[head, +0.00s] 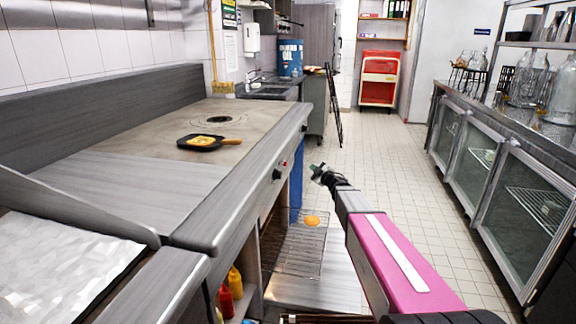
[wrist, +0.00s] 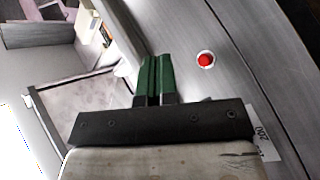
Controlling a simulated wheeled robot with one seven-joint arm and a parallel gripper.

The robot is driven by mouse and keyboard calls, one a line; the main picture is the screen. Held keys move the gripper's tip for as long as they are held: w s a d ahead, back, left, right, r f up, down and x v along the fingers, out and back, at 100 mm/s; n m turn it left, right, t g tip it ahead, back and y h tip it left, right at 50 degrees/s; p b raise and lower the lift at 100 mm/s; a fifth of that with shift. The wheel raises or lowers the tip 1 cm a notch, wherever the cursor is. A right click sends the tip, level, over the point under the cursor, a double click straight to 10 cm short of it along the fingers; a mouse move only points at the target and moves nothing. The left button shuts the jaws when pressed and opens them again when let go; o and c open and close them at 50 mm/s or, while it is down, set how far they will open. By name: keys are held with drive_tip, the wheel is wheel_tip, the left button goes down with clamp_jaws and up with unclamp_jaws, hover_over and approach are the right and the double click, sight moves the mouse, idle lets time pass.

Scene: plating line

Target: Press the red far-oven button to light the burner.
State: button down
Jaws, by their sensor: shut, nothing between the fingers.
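The red button (wrist: 205,59) sits in a pale ring on the grey metal oven front in the wrist view. In the head view it is a tiny red spot (head: 285,163) beside a black knob (head: 276,174). My gripper (head: 317,171) is in the aisle just right of that front. Its green fingers (wrist: 155,76) are shut together and empty. In the wrist view the button lies to the right of the fingertips, apart from them. A round burner (head: 218,119) is set in the far cooktop, with no flame visible.
A small black pan (head: 201,142) with food and a wooden handle sits on the cooktop. Sauce bottles (head: 235,283) and a wire rack (head: 302,250) are low below the counter. Glass-door cabinets (head: 525,190) line the right side. The tiled aisle (head: 400,175) between is clear.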

drive_tip(key=w+a, duration=0.1)
drive_tip(key=a, duration=0.7)
drive_tip(key=shift+w+a, duration=0.3)
drive_tip(key=shift+a, duration=0.05)
drive_tip(key=shift+a, duration=0.1)
idle(1.9)
drive_tip(key=shift+w+a, duration=0.1)
drive_tip(key=shift+a, duration=0.2)
drive_tip(key=shift+w+a, duration=0.1)
drive_tip(key=shift+a, duration=0.4)
idle(0.8)
drive_tip(key=shift+d, duration=0.1)
drive_tip(key=shift+s+d, duration=0.2)
drive_tip(key=shift+d, duration=0.6)
drive_tip(key=shift+d, duration=0.1)
drive_tip(key=shift+s+d, duration=0.25)
drive_tip(key=shift+d, duration=0.95)
drive_tip(key=shift+s+d, duration=0.2)
drive_tip(key=shift+d, duration=0.95)
